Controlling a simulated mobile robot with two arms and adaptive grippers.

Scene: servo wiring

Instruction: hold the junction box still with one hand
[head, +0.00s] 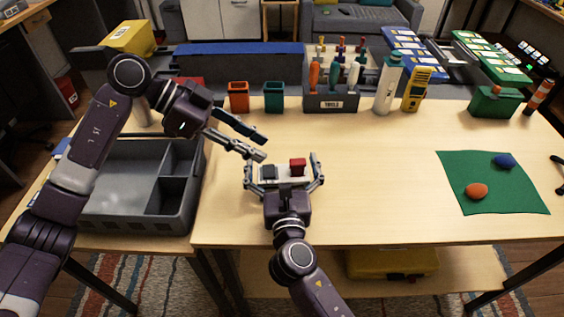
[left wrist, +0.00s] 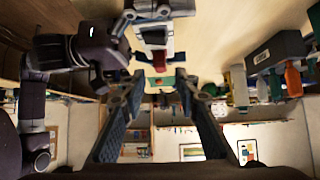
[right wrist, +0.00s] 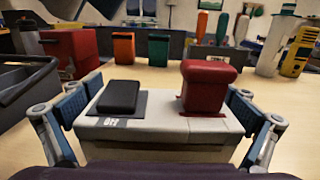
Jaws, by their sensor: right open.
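The junction box (head: 270,182) is a small white box with a black switch and a red knob on top. It stands upright on the table and shows large in the right wrist view (right wrist: 165,132), with "OFF" beside the switch. My right gripper (head: 283,175) is open, its fingers on either side of the box; I cannot tell whether they touch it. My left gripper (head: 263,147) is open and empty, above and behind the box's left end. The box also shows beyond the left fingers in the left wrist view (left wrist: 154,36).
A grey divided tray (head: 120,205) lies left. An orange cup (head: 239,97), a teal cup (head: 274,97) and a tool holder (head: 331,103) stand behind. A green mat (head: 490,187) with orange and blue lumps lies right. The table between box and mat is clear.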

